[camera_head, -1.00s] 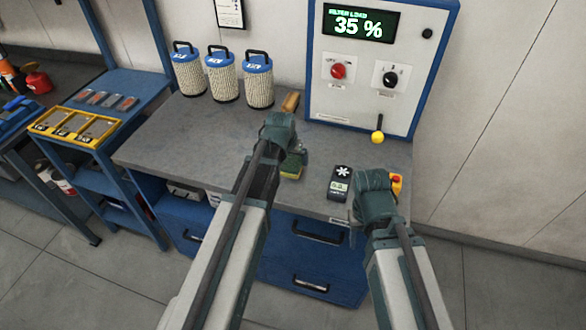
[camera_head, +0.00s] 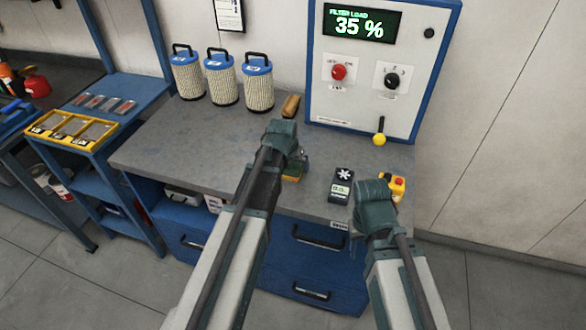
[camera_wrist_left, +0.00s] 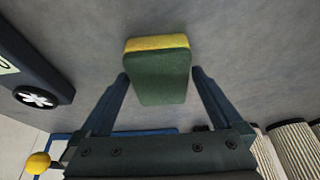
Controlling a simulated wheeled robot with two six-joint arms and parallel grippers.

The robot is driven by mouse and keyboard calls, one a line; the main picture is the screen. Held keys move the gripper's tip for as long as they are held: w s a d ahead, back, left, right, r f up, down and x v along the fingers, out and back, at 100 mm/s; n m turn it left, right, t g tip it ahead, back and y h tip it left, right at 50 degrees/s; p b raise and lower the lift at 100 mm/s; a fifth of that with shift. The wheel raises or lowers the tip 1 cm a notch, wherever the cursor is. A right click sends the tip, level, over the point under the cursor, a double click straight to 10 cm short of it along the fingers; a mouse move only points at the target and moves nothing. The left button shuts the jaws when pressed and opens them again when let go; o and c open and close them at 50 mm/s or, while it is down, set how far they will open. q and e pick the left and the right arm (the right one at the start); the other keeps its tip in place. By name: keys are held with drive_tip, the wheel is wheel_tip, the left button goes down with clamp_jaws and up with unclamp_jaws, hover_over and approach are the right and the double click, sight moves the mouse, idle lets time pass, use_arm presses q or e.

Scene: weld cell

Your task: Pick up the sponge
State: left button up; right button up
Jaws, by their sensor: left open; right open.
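The sponge (camera_head: 292,179) lies on the grey workbench top, mostly hidden behind my left wrist in the head view. In the left wrist view the sponge (camera_wrist_left: 158,75) shows a dark green face and a yellow side. My left gripper (camera_wrist_left: 160,76) is open, with one finger on either side of the sponge and gaps between. Its fingers are mostly hidden in the head view. My right gripper (camera_head: 357,222) is at the bench's front right edge, empty, its fingers largely hidden by its own wrist.
A black meter (camera_head: 341,186) and a yellow box with a red button (camera_head: 397,184) lie right of the sponge. A wooden-handled brush (camera_head: 291,105) and several filter cartridges (camera_head: 222,80) stand behind. A control panel (camera_head: 360,105) with a yellow-knobbed lever (camera_head: 379,138) rises at the back.

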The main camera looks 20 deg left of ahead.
use_arm(q)
drive_tip(key=c, duration=1.3)
drive_tip(key=shift+r, duration=0.1)
use_arm(e)
drive_tip(key=shift+r, duration=0.1)
